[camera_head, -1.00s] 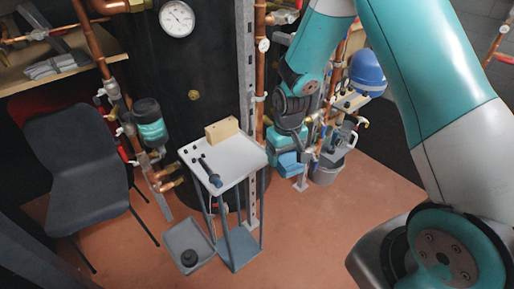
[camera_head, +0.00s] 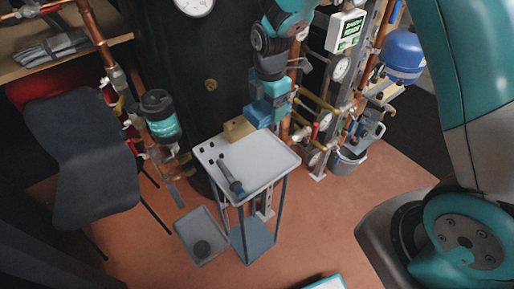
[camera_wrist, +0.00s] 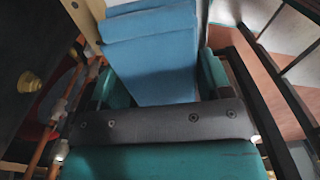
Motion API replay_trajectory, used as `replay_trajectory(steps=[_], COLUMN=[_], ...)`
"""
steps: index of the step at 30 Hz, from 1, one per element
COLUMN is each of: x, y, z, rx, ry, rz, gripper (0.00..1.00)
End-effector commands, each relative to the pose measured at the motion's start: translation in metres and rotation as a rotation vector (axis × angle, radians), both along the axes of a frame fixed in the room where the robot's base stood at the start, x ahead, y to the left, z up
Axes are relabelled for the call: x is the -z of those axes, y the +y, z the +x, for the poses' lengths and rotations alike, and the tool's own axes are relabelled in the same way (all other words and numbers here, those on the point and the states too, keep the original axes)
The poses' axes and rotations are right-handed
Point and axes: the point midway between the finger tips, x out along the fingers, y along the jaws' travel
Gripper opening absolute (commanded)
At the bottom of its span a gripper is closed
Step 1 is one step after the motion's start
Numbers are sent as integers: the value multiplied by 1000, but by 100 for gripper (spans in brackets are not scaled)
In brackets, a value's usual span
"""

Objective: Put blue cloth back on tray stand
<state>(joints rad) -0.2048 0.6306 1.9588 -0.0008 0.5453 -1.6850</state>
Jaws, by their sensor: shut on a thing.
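The blue cloth (camera_head: 261,114) is a folded block held in my gripper (camera_head: 271,98), near the back right of the tray stand. In the wrist view, the blue cloth (camera_wrist: 150,65) fills the space between the two teal fingers of my gripper (camera_wrist: 158,78). The tray stand (camera_head: 270,160) has a light grey top on thin blue-grey legs and a lower shelf. The cloth appears above or just behind the top's back edge; I cannot tell whether it touches.
A wooden block (camera_head: 239,129) stands at the tray's back edge beside the cloth. A dark tool (camera_head: 230,178) lies on the tray; its right half is clear. A grey bin (camera_head: 200,236) is on the floor. Copper pipes and gauges (camera_head: 340,67) crowd the right, a dark chair (camera_head: 85,155) the left.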

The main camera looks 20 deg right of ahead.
Motion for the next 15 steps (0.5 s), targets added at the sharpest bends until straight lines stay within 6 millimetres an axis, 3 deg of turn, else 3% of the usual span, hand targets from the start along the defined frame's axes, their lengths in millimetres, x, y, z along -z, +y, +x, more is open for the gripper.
replay_trajectory(steps=[9, 15], x=[91, 126], y=[0, -1], z=[-2, 0], rx=[2, 4], ry=[8, 2], rz=[-2, -1], gripper=[53, 53])
